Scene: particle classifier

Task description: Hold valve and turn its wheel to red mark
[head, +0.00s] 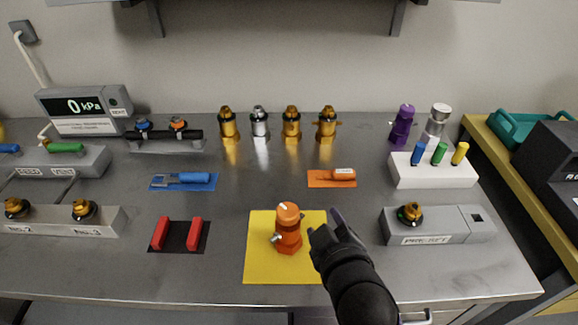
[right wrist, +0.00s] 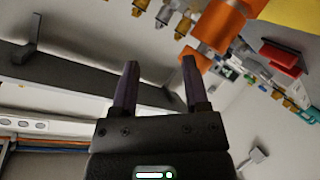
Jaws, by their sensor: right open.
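An orange valve (head: 287,236) with a round orange top (head: 289,212) and a small silver fitting on its side stands upright on a yellow mat (head: 262,272). My right gripper (head: 328,228) is open and empty just right of the valve, its fingers toward it. In the right wrist view the gripper (right wrist: 160,75) has its two dark fingers apart with nothing between them. The orange valve (right wrist: 222,25) shows there beyond the right finger. I cannot make out a red mark. My left gripper is not in view.
A grey fixture (head: 450,226) stands right of the mat. Red blocks on a black mat (head: 180,250) lie to the left. Several brass and silver valves (head: 292,125) stand at the back. A white block (head: 432,172) holds coloured pegs. The tabletop between is mostly clear.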

